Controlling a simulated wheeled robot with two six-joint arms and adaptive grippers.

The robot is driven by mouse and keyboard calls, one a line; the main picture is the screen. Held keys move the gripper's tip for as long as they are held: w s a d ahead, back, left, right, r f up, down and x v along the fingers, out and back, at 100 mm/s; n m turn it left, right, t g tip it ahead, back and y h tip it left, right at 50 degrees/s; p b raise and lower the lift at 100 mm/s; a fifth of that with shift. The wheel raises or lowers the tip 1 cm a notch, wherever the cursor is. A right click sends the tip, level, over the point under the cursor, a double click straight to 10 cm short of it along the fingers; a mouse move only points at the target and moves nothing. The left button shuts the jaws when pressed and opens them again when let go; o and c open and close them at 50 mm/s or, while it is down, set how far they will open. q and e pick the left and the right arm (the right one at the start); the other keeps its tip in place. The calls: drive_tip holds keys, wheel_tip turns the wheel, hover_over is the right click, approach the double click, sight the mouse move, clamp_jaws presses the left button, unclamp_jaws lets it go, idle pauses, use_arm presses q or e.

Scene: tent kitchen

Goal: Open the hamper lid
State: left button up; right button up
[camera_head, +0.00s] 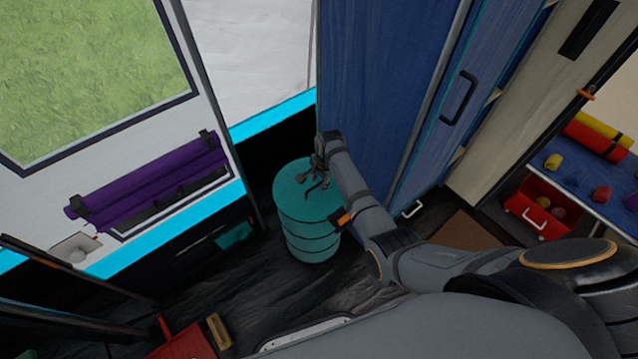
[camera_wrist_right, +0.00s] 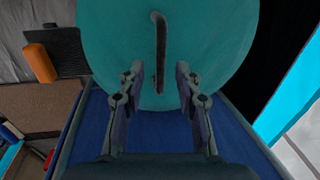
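The hamper (camera_head: 312,235) is a teal drum with dark bands, standing on the floor at the middle of the head view. Its round teal lid (camera_head: 290,186) lies flat and looks closed. My right gripper (camera_head: 312,182) is over the lid, and partly hides it. In the right wrist view, the lid (camera_wrist_right: 215,45) fills the upper middle, with a dark bar handle (camera_wrist_right: 160,45) on it. The open fingers (camera_wrist_right: 159,70) stand on either side of the handle's near end in the picture, with gaps. Whether they are level with the handle is unclear. My left gripper is out of view.
A blue cabinet (camera_head: 385,80) stands close behind and right of the hamper. A tent wall with a purple roll (camera_head: 150,185) is at left. A red crate (camera_head: 540,208) sits under a blue table at right. Dark floor (camera_head: 265,285) is free left of the hamper.

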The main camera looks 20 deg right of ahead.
drive_tip(key=shift+f, duration=0.25)
drive_tip(key=shift+c, duration=0.2)
clamp_jaws()
